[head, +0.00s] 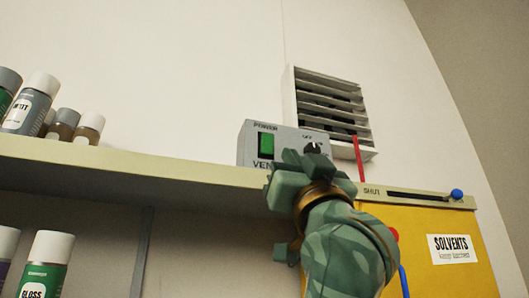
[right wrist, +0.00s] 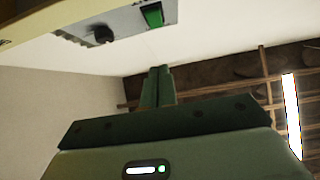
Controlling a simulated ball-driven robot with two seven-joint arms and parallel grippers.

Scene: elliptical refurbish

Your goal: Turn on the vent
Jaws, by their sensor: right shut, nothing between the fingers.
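The grey vent control box (head: 250,148) stands at the shelf's edge in the head view, with a green power switch (head: 266,146) and a black knob (head: 313,148). An "OFF" mark is above the knob; its pointer setting is too small to read. The white louvred vent (head: 330,103) is on the wall above. My right gripper (head: 300,160) is in front of the box's lower right part, hiding some of it. In the right wrist view its fingers (right wrist: 158,72) are shut and empty, apart from the box (right wrist: 70,30), switch (right wrist: 153,15) and knob (right wrist: 103,35). My left gripper is not in view.
A shelf (head: 120,164) runs across the left, with several spray cans (head: 32,105) on it and more below. A yellow solvents cabinet (head: 430,220) is at the lower right, with a blue-knobbed slider (head: 457,194) marked "SHUT". A red rod (head: 359,160) stands behind it.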

